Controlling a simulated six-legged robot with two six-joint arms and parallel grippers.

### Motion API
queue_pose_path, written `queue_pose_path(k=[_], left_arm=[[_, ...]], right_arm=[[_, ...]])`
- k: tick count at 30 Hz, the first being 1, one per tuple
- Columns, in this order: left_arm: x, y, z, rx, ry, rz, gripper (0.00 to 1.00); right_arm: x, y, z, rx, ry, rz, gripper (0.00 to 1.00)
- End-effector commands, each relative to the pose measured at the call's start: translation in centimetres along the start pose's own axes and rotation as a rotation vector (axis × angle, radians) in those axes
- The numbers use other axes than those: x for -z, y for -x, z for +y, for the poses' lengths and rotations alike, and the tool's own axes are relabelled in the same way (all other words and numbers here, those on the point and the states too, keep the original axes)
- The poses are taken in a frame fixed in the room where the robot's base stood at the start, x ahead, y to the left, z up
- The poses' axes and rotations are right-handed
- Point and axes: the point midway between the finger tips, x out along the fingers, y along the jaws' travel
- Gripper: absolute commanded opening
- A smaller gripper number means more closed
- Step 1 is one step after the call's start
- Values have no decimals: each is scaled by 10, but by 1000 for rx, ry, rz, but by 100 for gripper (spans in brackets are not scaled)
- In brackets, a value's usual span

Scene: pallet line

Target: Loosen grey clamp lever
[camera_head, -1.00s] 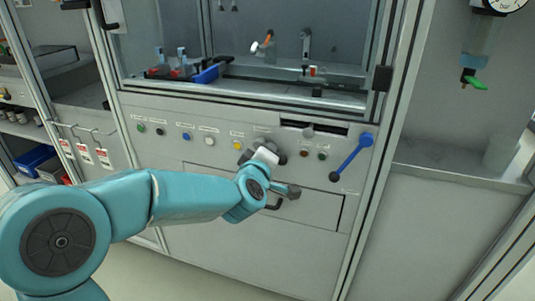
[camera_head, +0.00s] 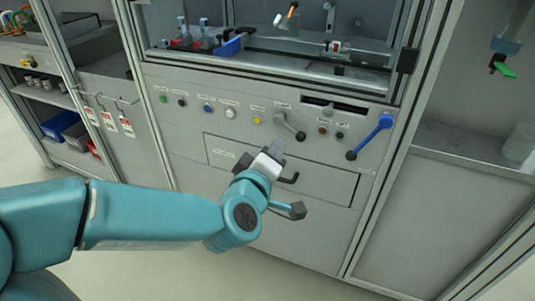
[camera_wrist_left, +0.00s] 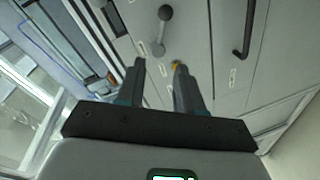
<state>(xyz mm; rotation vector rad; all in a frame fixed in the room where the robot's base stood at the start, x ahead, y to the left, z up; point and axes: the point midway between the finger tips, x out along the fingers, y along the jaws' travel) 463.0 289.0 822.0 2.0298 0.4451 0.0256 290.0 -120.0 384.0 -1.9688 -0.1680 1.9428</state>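The grey clamp lever (camera_head: 290,127) is on the front panel of the cabinet, right of the yellow button. Its arm slopes down to the right from its pivot to a rounded end. My left gripper (camera_head: 274,150) is in front of the panel, below and left of the lever's end, and apart from it. In the left wrist view its two fingers (camera_wrist_left: 160,74) are spread with nothing between them. The lever (camera_wrist_left: 162,30) shows whole there, beyond the fingertips. My right gripper is not in view.
A blue lever (camera_head: 370,137) is to the right on the same panel. A row of buttons, including a yellow button (camera_head: 257,119), runs to the left. A drawer (camera_head: 325,182) with a black handle is behind my left gripper. Open space lies before the panel.

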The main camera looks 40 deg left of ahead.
Motion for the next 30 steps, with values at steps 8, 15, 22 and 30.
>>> queue_pose_path(k=[8, 15, 22, 30], left_arm=[[0, 28, 0, -1, 0, 0, 36], [0, 28, 0, 0, 0, 0, 36], [0, 28, 0, 0, 0, 0, 36], [-32, 2, -57, 159, -79, -55, 36]], right_arm=[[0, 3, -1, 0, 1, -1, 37], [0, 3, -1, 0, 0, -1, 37], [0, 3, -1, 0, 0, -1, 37], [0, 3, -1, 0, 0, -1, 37]])
